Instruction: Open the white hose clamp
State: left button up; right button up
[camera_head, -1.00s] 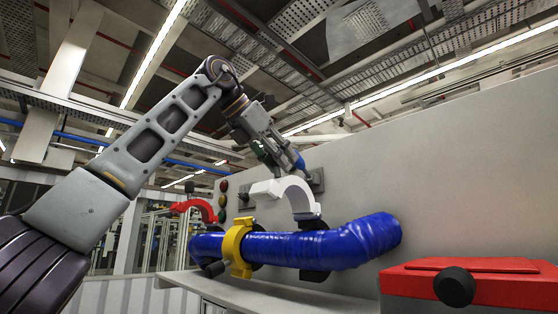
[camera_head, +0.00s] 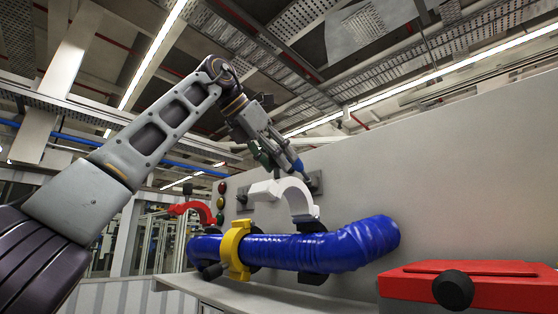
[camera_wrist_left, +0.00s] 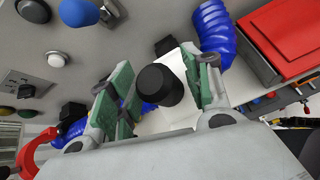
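The white hose clamp (camera_head: 285,188) arches up above the blue hose (camera_head: 345,246) in the head view, with its curved upper half raised off the hose. In the left wrist view, its white part (camera_wrist_left: 178,72) shows behind a black knob (camera_wrist_left: 160,86). My left gripper (camera_head: 268,162) is above the white clamp in the head view. In the left wrist view, its green-padded fingers stand apart on either side of the black knob, with gaps showing. My right gripper is not in view.
A yellow clamp (camera_head: 236,250) closes around the hose, and a red clamp (camera_head: 196,210) stands raised at its left. A blue knob (camera_head: 298,165) and several buttons are on the grey wall (camera_head: 440,170). A red box (camera_head: 470,285) stands at right.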

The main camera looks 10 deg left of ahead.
pick_arm(q)
jog(key=shift+a+f, duration=0.1)
dwell(0.3)
jog(key=v, duration=0.7)
jog(key=shift+s+a, duration=0.2)
dwell(0.8)
